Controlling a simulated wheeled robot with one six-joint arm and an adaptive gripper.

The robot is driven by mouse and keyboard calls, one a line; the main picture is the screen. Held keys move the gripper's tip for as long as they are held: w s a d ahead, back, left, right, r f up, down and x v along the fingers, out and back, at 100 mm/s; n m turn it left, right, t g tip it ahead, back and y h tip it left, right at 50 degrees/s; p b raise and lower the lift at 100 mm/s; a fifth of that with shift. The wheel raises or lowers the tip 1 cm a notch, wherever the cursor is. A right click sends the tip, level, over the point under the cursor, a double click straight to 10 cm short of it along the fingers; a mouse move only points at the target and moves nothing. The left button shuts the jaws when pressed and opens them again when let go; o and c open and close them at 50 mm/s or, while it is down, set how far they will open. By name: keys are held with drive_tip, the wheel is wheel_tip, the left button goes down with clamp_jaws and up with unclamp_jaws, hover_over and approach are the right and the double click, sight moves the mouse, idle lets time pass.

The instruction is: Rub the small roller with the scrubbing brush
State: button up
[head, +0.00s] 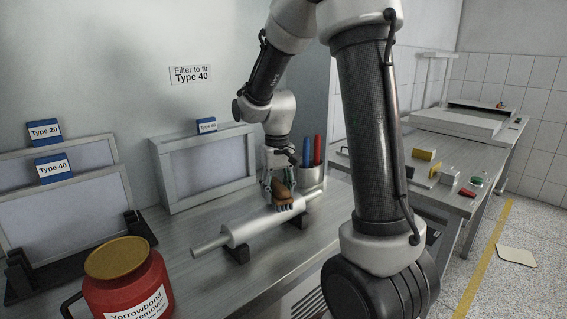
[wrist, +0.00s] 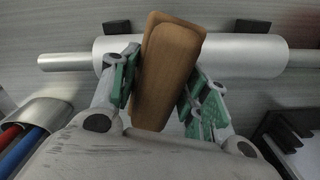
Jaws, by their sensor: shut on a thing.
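The small roller (head: 250,229) is a pale grey cylinder with thin shaft ends, lying on black supports on the metal bench. My gripper (head: 281,190) is shut on the brown wooden scrubbing brush (head: 284,187) above the roller's right part. The bluish bristles (head: 292,206) point down and appear to be at the roller's surface; I cannot tell whether they press on it. In the wrist view, the brush (wrist: 168,70) sits between the green finger pads of my gripper (wrist: 160,90) and crosses in front of the roller (wrist: 235,55). The bristles are hidden there.
A metal cup (head: 313,178) with red and blue handles stands behind the roller. A red container (head: 128,285) is at front left. Framed filters lean at the wall, with Type 40 (head: 207,126) and Type 20 (head: 44,131) tags. Another bench (head: 440,200) is at right.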

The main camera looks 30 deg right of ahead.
sight(277, 184)
wheel_tip(277, 184, up, 3)
drive_tip(key=shift+a, duration=0.15)
drive_tip(key=shift+r, duration=2.65)
drive_tip(key=shift+a, duration=0.1)
